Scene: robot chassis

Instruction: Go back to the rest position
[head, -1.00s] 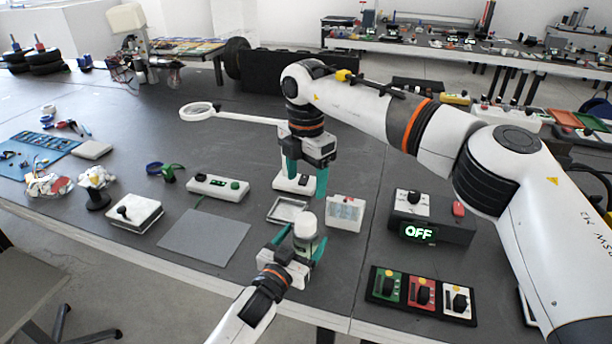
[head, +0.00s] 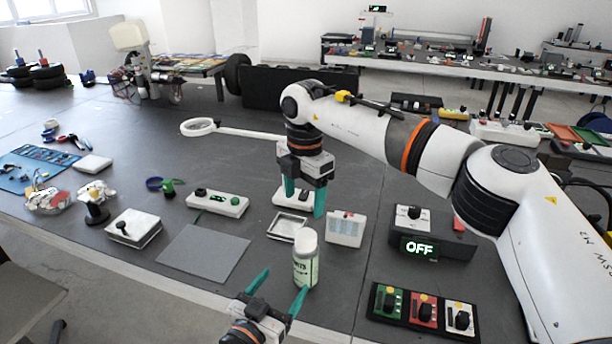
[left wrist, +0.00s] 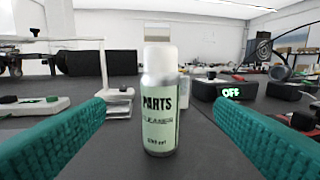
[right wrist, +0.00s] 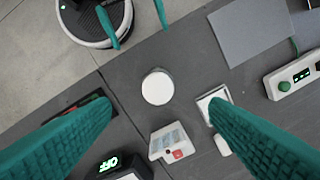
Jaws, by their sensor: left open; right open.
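My left gripper (head: 277,293) is open and empty near the front edge of the table in the head view. A white-capped bottle with a green label (head: 306,262) stands upright just beyond its fingertips, apart from them. My right gripper (head: 304,200) is open, pointing down above the table behind the bottle. In the right wrist view the round white bottle cap (right wrist: 157,88) shows from above, between the open fingers but apart from them.
A small square tray (head: 287,228) and a white box with a red button (head: 346,229) lie beside the bottle. A dark box reading "OFF" (head: 436,240) and a panel of coloured switches (head: 422,311) stand to the right. The grey mat (head: 204,254) at left is clear.

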